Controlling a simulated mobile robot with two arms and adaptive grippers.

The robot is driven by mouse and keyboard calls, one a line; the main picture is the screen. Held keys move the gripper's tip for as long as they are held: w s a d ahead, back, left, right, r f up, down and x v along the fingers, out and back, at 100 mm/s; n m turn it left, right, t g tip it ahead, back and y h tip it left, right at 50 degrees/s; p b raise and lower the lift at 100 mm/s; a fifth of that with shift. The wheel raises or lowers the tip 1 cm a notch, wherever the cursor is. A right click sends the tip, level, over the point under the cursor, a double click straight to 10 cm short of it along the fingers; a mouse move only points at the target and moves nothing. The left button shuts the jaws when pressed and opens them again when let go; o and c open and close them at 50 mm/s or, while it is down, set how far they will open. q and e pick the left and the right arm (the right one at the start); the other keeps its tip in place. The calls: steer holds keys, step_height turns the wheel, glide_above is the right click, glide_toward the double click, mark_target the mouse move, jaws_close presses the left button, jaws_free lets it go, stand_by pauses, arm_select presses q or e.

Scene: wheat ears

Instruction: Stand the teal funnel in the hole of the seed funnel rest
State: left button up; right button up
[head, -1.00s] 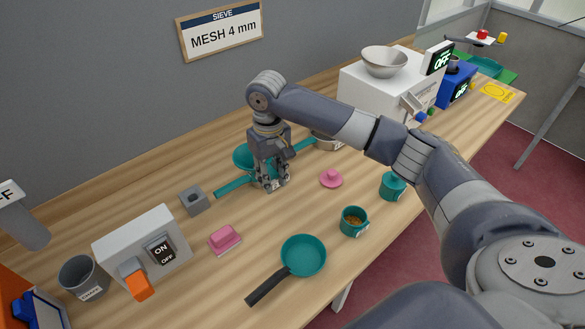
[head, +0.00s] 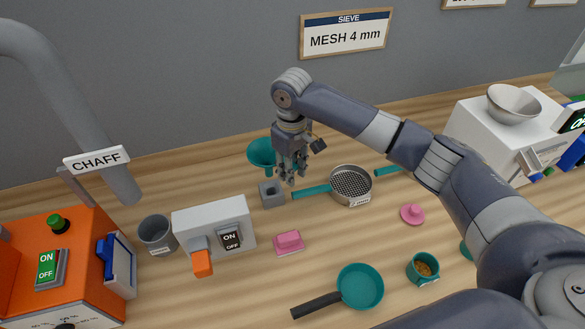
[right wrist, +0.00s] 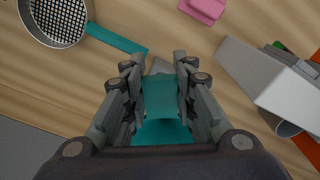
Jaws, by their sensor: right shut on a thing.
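The teal funnel (head: 261,153) is held in my right gripper (head: 291,175), its wide mouth up and its spout pointing down, clear of the table. In the right wrist view the funnel (right wrist: 160,98) sits between the two fingers, which are shut on it. The seed funnel rest (head: 271,195) is a small grey block with a dark hole in its top, on the table just below and left of the gripper. In the right wrist view only a grey bit of the rest (right wrist: 162,67) shows beyond the funnel. My left gripper is not in view.
A sieve (head: 351,184) lies right of the rest, its teal handle reaching near it. A teal pan (head: 360,287) lies nearer.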

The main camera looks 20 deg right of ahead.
steer(key=shift+w+d+f, duration=0.1)
steer(key=shift+f, duration=0.35)
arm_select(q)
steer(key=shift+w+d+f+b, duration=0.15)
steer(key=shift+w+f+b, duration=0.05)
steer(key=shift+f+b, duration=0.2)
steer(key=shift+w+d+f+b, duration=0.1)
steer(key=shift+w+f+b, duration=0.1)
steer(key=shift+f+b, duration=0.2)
arm_select(e)
step_height(320, 180, down, 5)
steer(key=shift+f, duration=0.1)
arm_select(q)
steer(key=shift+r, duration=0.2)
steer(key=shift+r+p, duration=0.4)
steer(key=shift+p, duration=0.15)
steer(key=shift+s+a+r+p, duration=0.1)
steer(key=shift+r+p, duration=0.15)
steer(key=shift+p, duration=0.05)
